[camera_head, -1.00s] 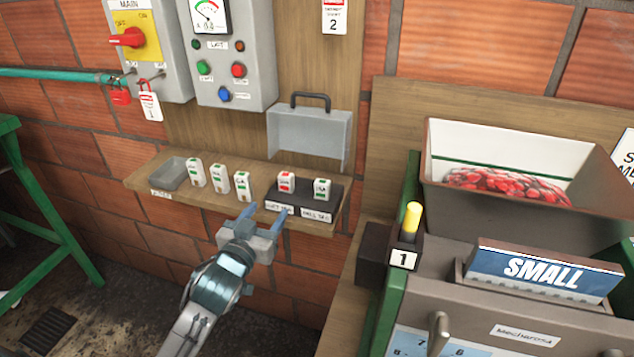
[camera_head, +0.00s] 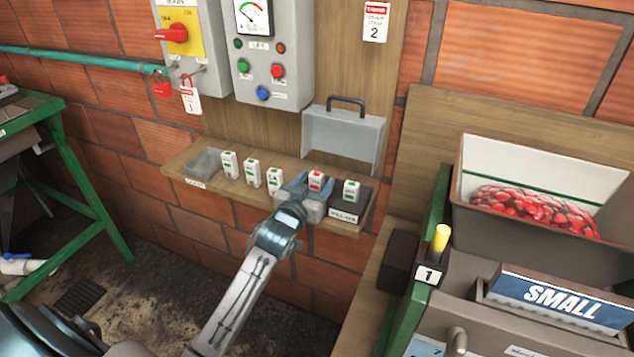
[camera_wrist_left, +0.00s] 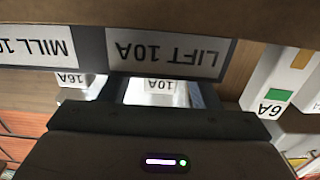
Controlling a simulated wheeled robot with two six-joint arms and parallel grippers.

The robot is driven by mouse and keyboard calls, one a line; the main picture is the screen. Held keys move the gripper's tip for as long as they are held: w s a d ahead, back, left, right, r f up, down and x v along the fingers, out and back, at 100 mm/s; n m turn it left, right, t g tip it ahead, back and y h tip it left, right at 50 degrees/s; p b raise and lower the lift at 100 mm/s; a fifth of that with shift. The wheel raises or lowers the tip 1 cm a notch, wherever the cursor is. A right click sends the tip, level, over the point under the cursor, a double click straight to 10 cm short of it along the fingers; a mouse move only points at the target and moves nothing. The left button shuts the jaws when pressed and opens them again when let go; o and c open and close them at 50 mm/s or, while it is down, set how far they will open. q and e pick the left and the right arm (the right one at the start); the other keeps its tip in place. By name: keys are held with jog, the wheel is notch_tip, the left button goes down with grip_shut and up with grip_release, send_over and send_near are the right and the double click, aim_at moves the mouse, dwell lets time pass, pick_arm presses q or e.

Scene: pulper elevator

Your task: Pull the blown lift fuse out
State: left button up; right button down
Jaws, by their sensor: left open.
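The lift fuse (camera_head: 316,179) is a white block with a red mark, upright in the black fuse holder (camera_head: 344,212) on the wooden shelf. In the left wrist view the fuse (camera_wrist_left: 158,87), marked 10A, appears upside down behind the "LIFT 10A" label (camera_wrist_left: 166,52). My left gripper (camera_head: 312,187) is open at the fuse, one finger on each side of it. In the left wrist view my gripper (camera_wrist_left: 160,95) shows gaps beside the fuse; contact is not clear. My right gripper is not in view.
The mill fuse (camera_head: 351,190), green-marked, stands just right in the same holder. Several green-marked spare fuses (camera_head: 253,172) and a grey tray (camera_head: 204,162) are to the left. An open grey cover (camera_head: 342,135) is behind. The hopper machine (camera_head: 540,250) stands right.

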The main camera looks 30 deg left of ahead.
pick_arm(q)
jog(key=c, duration=1.1)
